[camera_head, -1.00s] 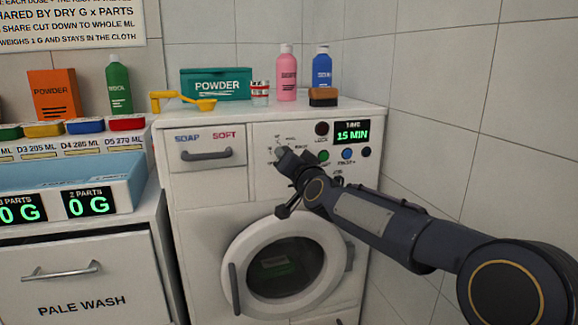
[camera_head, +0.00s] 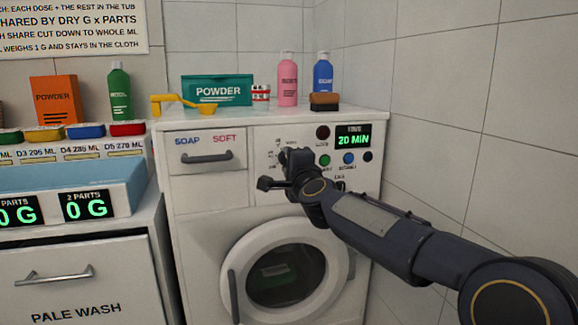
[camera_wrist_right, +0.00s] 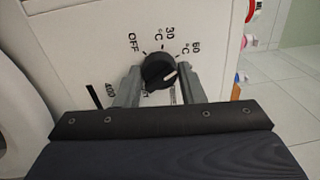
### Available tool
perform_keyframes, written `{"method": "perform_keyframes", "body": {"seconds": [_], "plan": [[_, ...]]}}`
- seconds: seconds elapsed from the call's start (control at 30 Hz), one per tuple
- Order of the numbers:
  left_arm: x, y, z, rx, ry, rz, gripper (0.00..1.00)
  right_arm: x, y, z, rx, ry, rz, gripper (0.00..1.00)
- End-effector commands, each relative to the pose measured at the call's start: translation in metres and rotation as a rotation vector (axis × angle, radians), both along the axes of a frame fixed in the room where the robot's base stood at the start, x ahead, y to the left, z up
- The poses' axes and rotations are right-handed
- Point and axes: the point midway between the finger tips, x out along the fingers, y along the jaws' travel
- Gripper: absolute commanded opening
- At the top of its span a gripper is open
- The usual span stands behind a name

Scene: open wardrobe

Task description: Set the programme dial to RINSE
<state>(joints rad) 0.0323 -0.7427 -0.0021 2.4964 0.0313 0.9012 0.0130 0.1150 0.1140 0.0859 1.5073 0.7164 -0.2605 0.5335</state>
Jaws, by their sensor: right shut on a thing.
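The black programme dial (camera_wrist_right: 158,71) shows in the right wrist view with a white pointer mark. My right gripper (camera_wrist_right: 163,76) is shut on the dial, one finger on each side. In the head view my right gripper (camera_head: 287,155) covers the dial on the washing machine's panel (camera_head: 262,143). The display (camera_head: 353,135) reads 20 MIN. My left gripper is not in view.
The round door (camera_head: 233,262) sits below my right arm and the soap drawer (camera_head: 205,148) is left of the dial. Bottles, a powder box (camera_head: 218,91) and a yellow scoop (camera_head: 182,105) stand on top. A tiled wall (camera_head: 450,150) rises on the right.

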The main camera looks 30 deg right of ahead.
Motion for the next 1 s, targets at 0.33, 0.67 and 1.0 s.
{"method": "perform_keyframes", "body": {"seconds": [0.33, 0.67, 1.0], "plan": [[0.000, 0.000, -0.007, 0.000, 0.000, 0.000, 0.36, 0.000, -0.001, -0.002, 0.321, -0.075, -0.003, 0.13], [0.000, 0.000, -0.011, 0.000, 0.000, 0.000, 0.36, 0.000, 0.000, -0.001, 0.627, -0.148, -0.003, 0.13], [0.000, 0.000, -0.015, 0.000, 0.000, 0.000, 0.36, 0.001, 0.000, -0.001, 0.939, -0.223, -0.003, 0.13]]}}
